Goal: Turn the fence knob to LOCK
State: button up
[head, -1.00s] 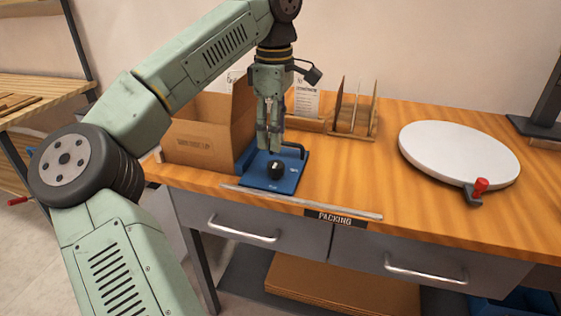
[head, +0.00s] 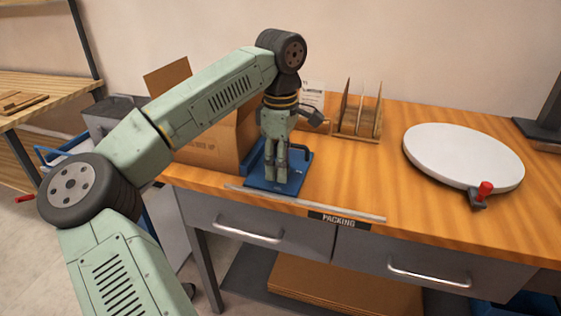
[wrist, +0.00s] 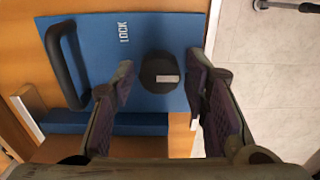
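The fence knob (wrist: 160,72) is a round black knob with a pale pointer mark, on a blue plate (wrist: 95,85). A white LOCK label (wrist: 123,32) is printed on the plate, up and left of the knob; the pointer mark is toward the knob's lower right, not at that label. My gripper (wrist: 160,72) is open, with one fingertip on either side of the knob and a small gap showing on both sides. In the head view my gripper (head: 276,181) points down over the blue plate (head: 298,175) and hides the knob.
A black handle (wrist: 68,65) stands on the plate left of the knob. A cardboard box (head: 205,145) is left of the plate, and a rack with upright dividers (head: 357,120) is behind. A white turntable (head: 463,155) lies to the right; the wooden top between is clear.

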jog(key=c, duration=0.8)
jog(key=shift+c, duration=0.2)
jog(key=shift+n, duration=0.4)
jog(key=n, duration=0.4)
jog(key=shift+n+b, duration=0.3)
jog(key=shift+n, duration=0.1)
jog(key=n, duration=0.5)
jog(key=shift+b, duration=0.3)
jog(key=n+b, duration=0.1)
jog(key=n, duration=0.5)
jog(key=shift+n, duration=0.4)
jog(key=n, duration=0.6)
jog(key=shift+b, duration=0.4)
jog(key=shift+n, duration=0.4)
